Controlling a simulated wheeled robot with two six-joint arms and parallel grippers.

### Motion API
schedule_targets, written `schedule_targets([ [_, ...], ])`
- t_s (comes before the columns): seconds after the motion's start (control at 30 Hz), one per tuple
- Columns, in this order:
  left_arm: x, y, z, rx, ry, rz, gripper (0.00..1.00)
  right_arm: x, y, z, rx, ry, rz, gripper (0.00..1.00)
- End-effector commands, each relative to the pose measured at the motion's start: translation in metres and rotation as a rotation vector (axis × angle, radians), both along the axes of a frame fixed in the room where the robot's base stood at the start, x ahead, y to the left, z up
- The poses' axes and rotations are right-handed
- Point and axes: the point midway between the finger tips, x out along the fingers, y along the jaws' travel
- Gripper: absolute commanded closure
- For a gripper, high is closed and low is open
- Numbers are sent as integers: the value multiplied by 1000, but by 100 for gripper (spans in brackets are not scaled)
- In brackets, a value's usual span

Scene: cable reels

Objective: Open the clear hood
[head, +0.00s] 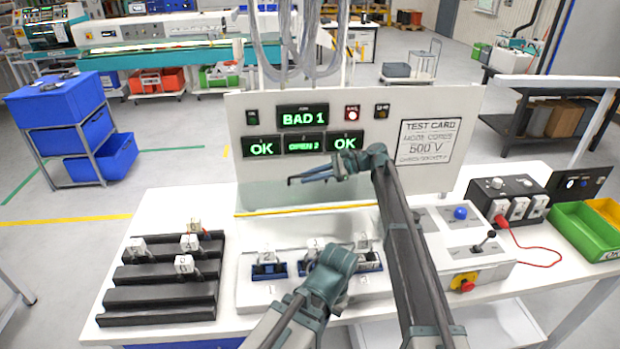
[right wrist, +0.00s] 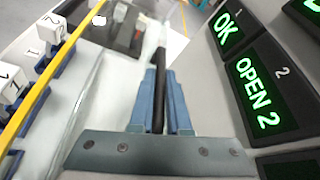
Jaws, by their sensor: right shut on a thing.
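The clear hood (head: 300,196) shows as a faint see-through sheet with a yellow front edge, below the display panel. In the right wrist view the sheet (right wrist: 95,95) lies right of its yellow edge (right wrist: 42,78). My right gripper (head: 312,178) is above the yellow edge, in front of the panel. Its blue fingers (right wrist: 159,100) are shut on a dark bar (right wrist: 158,80), which looks like the hood's handle; its joint to the sheet is hard to see. My left arm (head: 330,270) is in front of the nests; its fingers cannot be made out.
Numbered white connectors sit in blue nests (head: 268,270) in front of the hood. A dark rack (head: 160,295) with connectors stands left. The display panel (head: 440,105) reads OK, OPEN 2, OK and BAD 1. A lever box (head: 465,255) and green bin (head: 580,232) are right.

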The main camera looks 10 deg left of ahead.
Motion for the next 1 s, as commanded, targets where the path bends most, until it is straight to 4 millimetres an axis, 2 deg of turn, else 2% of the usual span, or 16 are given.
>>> schedule_targets([
  [0.5,0,0,-1,0,0,0,100,0,0,-1,0,-1,0,100],
  [0.53,0,0,-1,0,0,0,100,0,0,-1,0,0,0,80],
  [0.67,0,0,-1,0,0,0,100,0,0,-1,0,0,0,56],
  [1.0,0,0,1,0,0,0,100,0,-4,1,0,0,0,55],
])
